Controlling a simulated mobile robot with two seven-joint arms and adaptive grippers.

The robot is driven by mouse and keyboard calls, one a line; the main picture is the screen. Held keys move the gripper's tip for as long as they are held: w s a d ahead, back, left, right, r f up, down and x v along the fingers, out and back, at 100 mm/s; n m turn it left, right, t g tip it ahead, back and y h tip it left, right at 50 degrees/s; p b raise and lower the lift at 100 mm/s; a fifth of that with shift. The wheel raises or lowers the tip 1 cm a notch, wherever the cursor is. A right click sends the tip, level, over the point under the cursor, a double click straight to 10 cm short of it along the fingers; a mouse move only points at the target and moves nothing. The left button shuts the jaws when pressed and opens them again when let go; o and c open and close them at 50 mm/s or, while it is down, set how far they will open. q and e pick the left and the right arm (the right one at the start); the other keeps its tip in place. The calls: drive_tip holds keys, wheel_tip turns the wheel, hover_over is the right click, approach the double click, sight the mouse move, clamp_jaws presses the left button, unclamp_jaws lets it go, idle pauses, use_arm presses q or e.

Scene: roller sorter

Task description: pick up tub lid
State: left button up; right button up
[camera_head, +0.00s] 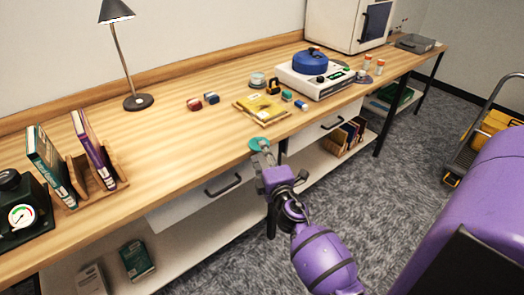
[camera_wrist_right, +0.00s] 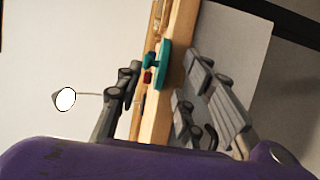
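The tub lid appears to be the small teal disc (camera_head: 258,144) at the front edge of the wooden desk. In the right wrist view the teal lid (camera_wrist_right: 165,62) shows nearly edge-on, with a small knob on its upper face. My right gripper (camera_head: 267,157) is at the desk's front edge, close to the lid and partly in front of it. In the wrist view its fingers (camera_wrist_right: 162,80) are spread wide, with the lid seen in the gap between them. I cannot tell whether the fingertips reach it. My left gripper is out of view.
The wooden desk (camera_head: 185,143) has a yellow tray (camera_head: 262,110) behind the lid. A white device with a blue top (camera_head: 311,62), small blocks (camera_head: 194,104) and a lamp (camera_head: 138,102) stand farther back. A drawer (camera_head: 200,200) and lower shelf are under the desk. Desktop left of the lid is clear.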

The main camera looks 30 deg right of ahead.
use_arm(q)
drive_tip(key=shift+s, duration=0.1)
use_arm(e)
drive_tip(key=shift+w, duration=0.2)
drive_tip(key=shift+c, duration=0.4)
clamp_jaws()
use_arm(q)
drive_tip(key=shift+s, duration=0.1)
use_arm(e)
drive_tip(key=shift+r, duration=0.1)
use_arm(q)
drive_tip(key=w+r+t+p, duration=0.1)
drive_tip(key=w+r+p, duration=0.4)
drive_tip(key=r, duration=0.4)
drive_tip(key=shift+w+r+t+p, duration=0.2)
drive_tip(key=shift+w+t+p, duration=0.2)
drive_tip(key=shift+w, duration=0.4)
use_arm(e)
drive_tip(key=s+a+r, duration=0.2)
drive_tip(key=s+r, duration=0.1)
drive_tip(key=s, duration=0.3)
drive_tip(key=s+a+r, duration=0.2)
drive_tip(key=s+r, duration=0.2)
drive_tip(key=s, duration=0.3)
drive_tip(key=shift+s+r, duration=0.2)
